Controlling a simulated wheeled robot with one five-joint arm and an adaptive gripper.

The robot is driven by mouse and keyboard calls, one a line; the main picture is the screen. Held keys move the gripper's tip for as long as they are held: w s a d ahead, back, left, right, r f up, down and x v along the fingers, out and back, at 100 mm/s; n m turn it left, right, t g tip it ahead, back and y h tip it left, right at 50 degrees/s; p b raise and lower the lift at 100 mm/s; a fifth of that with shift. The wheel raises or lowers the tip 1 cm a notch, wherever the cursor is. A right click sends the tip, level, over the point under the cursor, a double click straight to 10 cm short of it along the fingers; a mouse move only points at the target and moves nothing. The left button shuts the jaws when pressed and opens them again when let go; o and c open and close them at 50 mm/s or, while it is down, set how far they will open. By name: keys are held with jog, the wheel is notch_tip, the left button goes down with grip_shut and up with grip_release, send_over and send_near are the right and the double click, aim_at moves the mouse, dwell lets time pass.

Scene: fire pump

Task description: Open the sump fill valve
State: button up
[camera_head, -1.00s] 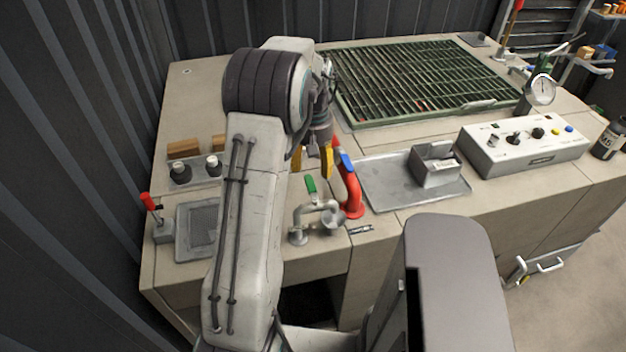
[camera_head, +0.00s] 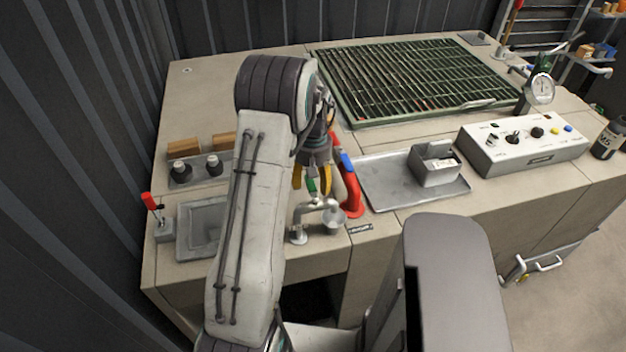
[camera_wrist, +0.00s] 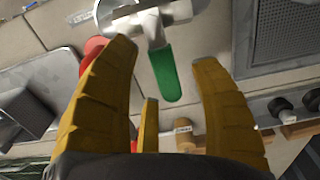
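A grey pipe tap (camera_head: 318,207) with a green lever (camera_head: 311,186) stands at the front edge of the bench. The green lever (camera_wrist: 165,72) also shows large in the wrist view, pointing down the picture. My gripper (camera_head: 312,182) is just above and around the tap's lever. Its yellow fingers (camera_wrist: 164,58) are open, with the lever's end between them in the picture. I cannot tell whether any finger touches it. A red pipe (camera_head: 352,195) with a blue lever (camera_head: 347,163) stands close to the right of the gripper.
A metal tray (camera_head: 385,190) with a small grey box (camera_head: 436,165) lies to the right. A white control box (camera_head: 524,143) and a gauge (camera_head: 541,90) stand beyond. A red-handled lever (camera_head: 150,203) is at the left. A green grating (camera_head: 420,78) covers the back.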

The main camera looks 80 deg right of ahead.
aim_at(296, 207)
grip_shut()
dwell(0.3)
jog(key=shift+w+a+f, duration=0.1)
dwell(0.4)
jog(key=shift+w+a+f+n+b, duration=0.1)
jog(key=shift+w+n+b, duration=0.15)
jog(key=shift+n+b, duration=0.45)
jog(key=shift+w+a+n+b, duration=0.45)
jog(key=shift+a+n+b, duration=0.55)
jog(key=shift+n, duration=1.75)
jog(key=shift+w+a+n+b, duration=0.5)
jog(key=shift+a+n+b, duration=0.5)
jog(key=shift+n, duration=1.8)
jog(key=shift+w+a+n+b, duration=0.45)
jog(key=shift+a+n+b, duration=0.5)
jog(key=shift+n, duration=1.8)
jog(key=shift+a, duration=0.1)
